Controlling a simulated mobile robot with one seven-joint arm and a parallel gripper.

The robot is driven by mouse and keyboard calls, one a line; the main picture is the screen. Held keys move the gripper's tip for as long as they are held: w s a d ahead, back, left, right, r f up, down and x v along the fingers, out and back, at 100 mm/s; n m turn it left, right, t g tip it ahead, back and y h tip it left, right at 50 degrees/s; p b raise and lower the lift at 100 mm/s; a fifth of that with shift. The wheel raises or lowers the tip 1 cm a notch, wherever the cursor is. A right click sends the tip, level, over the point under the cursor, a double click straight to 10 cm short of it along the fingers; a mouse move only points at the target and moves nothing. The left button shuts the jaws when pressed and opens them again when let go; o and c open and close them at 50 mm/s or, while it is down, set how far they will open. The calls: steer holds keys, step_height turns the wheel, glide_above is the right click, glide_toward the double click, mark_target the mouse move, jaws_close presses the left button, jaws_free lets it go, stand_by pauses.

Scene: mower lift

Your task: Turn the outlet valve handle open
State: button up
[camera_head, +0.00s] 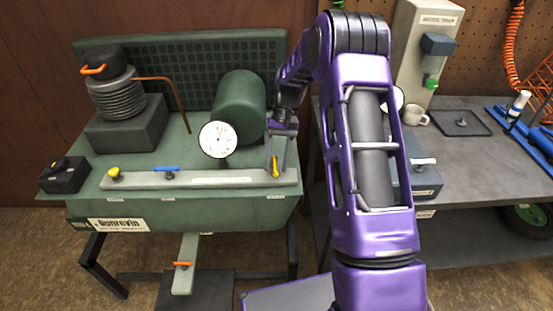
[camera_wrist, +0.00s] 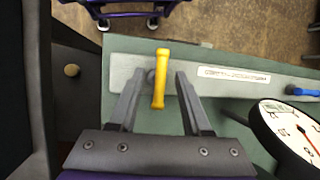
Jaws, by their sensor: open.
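A yellow valve handle (camera_head: 275,168) sits at the right end of a long grey bar (camera_head: 232,180) on the green machine. In the wrist view the yellow handle (camera_wrist: 161,78) lies crosswise to the bar (camera_wrist: 126,70). My gripper (camera_head: 275,172) is down at this handle. In the wrist view my gripper (camera_wrist: 158,82) is open, with one finger on each side of the handle and visible gaps between. A blue handle (camera_head: 165,169) and another yellow handle (camera_head: 115,174) sit further left on the bar. The bar's label is too small to read.
A round white gauge (camera_head: 218,139) and a green cylinder (camera_head: 240,107) stand close behind the bar.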

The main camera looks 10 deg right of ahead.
steer(key=p+v, duration=0.1)
steer(key=v, duration=1.6)
steer(key=shift+r, duration=0.2)
steer(key=shift+w, duration=0.15)
